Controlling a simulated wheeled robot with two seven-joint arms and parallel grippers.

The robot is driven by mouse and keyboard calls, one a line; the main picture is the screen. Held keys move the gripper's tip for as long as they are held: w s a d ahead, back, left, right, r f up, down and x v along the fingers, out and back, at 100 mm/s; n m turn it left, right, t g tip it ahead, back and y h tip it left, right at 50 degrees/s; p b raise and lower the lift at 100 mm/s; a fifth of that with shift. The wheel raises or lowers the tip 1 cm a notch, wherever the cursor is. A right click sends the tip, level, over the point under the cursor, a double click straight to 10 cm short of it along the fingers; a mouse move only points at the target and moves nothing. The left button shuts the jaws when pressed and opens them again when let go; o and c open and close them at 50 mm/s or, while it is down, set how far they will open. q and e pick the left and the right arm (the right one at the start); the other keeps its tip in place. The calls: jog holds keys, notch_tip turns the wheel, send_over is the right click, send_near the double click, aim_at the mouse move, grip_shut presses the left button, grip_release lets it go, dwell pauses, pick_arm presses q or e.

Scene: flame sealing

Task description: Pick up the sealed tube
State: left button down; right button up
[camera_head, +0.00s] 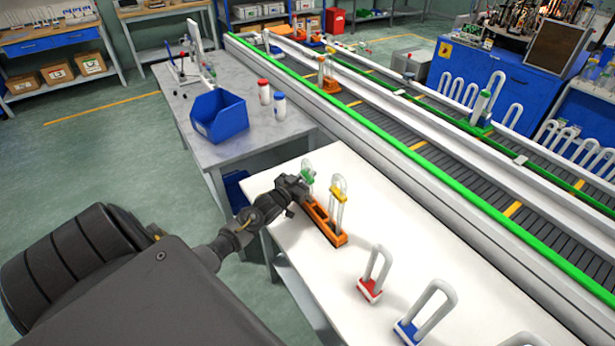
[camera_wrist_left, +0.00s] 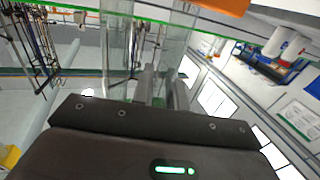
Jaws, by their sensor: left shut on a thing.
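In the head view an orange rack (camera_head: 322,222) stands on the white table. A clear glass tube with a green band (camera_head: 308,179) is at its far end, and a clear tube with a yellow band (camera_head: 338,196) is at its near end. My left gripper (camera_head: 301,185) is at the green-banded tube, shut on it; the arm partly hides the contact. In the left wrist view the gripper's fingers (camera_wrist_left: 165,88) are close around clear glass (camera_wrist_left: 174,45), with more clear glass (camera_wrist_left: 117,45) beside it. I cannot tell whether the held tube is clear of the rack.
A red-based loop holder (camera_head: 371,276) and a blue-based one (camera_head: 425,315) stand nearer on the white table (camera_head: 300,265). A green-edged conveyor (camera_head: 420,165) runs behind. The grey table at left holds a blue bin (camera_head: 219,116) and two bottles (camera_head: 279,106).

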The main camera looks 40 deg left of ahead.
aim_at(307, 162)
pick_arm(q)
notch_tip(307, 162, up, 4)
jog(key=p, duration=0.3)
jog(key=shift+p, duration=0.3)
jog(key=s+d+r+p, duration=0.1)
jog(key=r+p, duration=0.1)
jog(key=s+d+r+p, duration=0.1)
jog(key=r+p, duration=0.1)
jog(key=p, duration=0.1)
jog(key=s+d+r+p, duration=0.1)
jog(key=s+r+p, duration=0.1)
jog(key=p, duration=0.1)
jog(key=shift+d+r, duration=0.1)
jog(key=shift+d, duration=0.05)
jog(key=s+d+r+b, duration=0.1)
jog(key=s+d+r, duration=0.1)
jog(key=s+d, duration=0.3)
jog(key=shift+s+d+r, duration=0.35)
jog(key=shift+s, duration=0.5)
